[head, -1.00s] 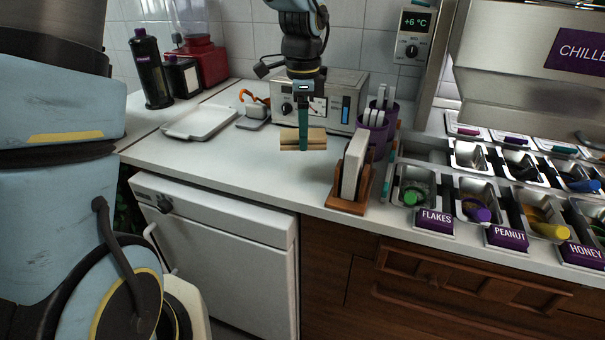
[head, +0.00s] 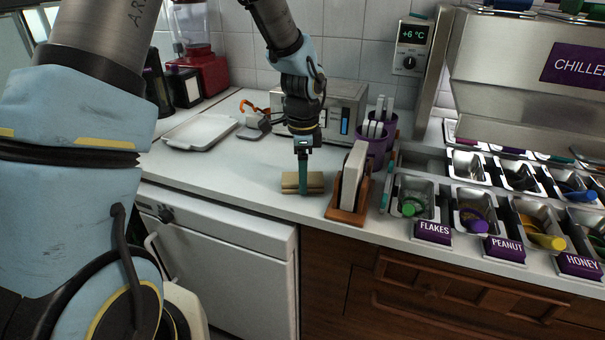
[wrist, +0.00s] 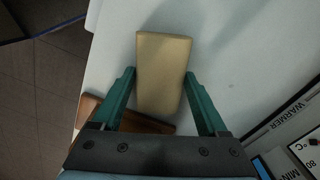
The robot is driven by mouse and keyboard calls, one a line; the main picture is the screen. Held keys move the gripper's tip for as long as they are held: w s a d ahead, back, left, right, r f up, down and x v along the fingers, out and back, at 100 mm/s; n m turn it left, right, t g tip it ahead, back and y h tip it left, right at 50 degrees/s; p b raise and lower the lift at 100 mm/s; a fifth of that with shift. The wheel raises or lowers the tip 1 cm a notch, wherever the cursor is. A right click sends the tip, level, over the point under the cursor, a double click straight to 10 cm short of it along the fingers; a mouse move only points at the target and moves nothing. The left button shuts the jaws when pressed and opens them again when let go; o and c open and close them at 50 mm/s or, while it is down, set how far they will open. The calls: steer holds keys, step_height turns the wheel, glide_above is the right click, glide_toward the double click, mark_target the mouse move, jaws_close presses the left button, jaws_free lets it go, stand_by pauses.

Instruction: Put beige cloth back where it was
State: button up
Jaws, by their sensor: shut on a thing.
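The beige cloth (head: 314,183) is a folded block between the green fingers of my gripper (head: 303,186). It is at the counter's front part, just left of the wooden holder. I cannot tell whether it rests on the counter or hangs slightly above it. In the wrist view the cloth (wrist: 164,72) lies lengthwise between the two fingers of my gripper (wrist: 160,74), which is shut on it. The fingers hide a strip of the cloth in the head view.
A wooden holder (head: 343,214) with a white slab stands close to the right. A white tray (head: 200,132) lies at the back left, and the warmer (head: 350,110) stands behind. The counter (head: 235,180) left of the cloth is clear. Its front edge is near.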

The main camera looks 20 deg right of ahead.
steer(key=o, duration=1.2)
steer(key=shift+f, duration=0.1)
step_height(320, 180, up, 12)
steer(key=b, duration=0.1)
steer(key=s+a+f+n, duration=0.1)
steer(key=a+n, duration=0.6)
steer(key=a, duration=0.3)
steer(key=s+a+f+n+t, duration=0.1)
steer(key=a+f+n, duration=0.1)
steer(key=a+n, duration=0.5)
steer(key=s+a+f+n, duration=0.1)
steer(key=s+a+n, duration=0.1)
steer(key=a+n, duration=0.5)
steer(key=shift+a+f+t, duration=0.15)
steer(key=shift+a, duration=1.45)
steer(key=shift+a+f+t, duration=0.15)
steer(key=shift+a, duration=1.4)
